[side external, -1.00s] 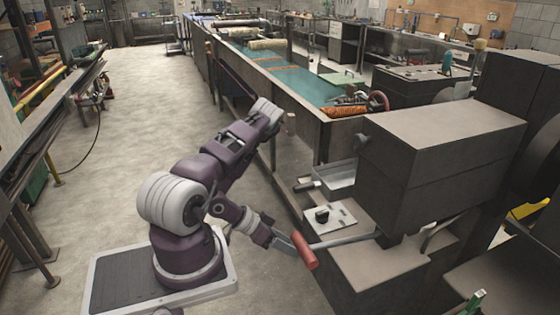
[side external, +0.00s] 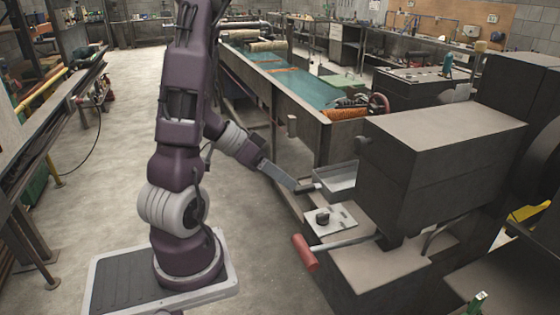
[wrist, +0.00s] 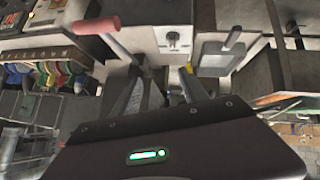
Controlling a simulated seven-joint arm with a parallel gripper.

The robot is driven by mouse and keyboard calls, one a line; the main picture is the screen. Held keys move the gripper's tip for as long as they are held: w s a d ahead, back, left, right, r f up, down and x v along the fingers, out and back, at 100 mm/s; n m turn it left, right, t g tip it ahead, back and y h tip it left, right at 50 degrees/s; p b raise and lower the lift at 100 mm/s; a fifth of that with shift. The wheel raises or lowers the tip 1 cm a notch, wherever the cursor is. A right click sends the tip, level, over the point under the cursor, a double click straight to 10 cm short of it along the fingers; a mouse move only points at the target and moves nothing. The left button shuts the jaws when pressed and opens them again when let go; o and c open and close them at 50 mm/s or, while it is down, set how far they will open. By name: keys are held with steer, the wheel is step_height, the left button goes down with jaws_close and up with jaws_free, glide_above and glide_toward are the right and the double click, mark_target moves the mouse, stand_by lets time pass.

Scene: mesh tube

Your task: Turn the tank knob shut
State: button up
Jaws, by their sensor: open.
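The long tank (side external: 281,72) holds teal liquid and stands behind the machine. A small pale knob-like cylinder (side external: 291,126) juts from its near side; I cannot tell how far it is turned. A black knob (side external: 322,216) sits on a white plate on the machine bench and also shows in the wrist view (wrist: 173,38). My gripper (side external: 296,187) is beside the grey tray, left of and above the plate in the side view. In the wrist view my gripper (wrist: 160,88) has its two fingers apart with nothing clearly between them. It is clear of both knobs.
A red-handled lever (side external: 305,252) sticks out in front of the plate. The grey tray (side external: 337,180) has a black handle close to my fingertips. The big dark machine housing (side external: 440,150) blocks the right. Open floor (side external: 115,190) lies left.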

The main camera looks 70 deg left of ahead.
steer(key=shift+r, duration=1.95)
steer(key=w+f+g, duration=0.2)
steer(key=w+f, duration=0.1)
steer(key=f, duration=1.2)
steer(key=w+d+f+m+g+y, duration=0.1)
steer(key=w+f+g, duration=0.1)
steer(key=f, duration=1.4)
steer(key=shift+w+d+g, duration=0.25)
steer(key=shift+w+g, duration=0.05)
steer(key=shift+w, duration=0.2)
jaws_close()
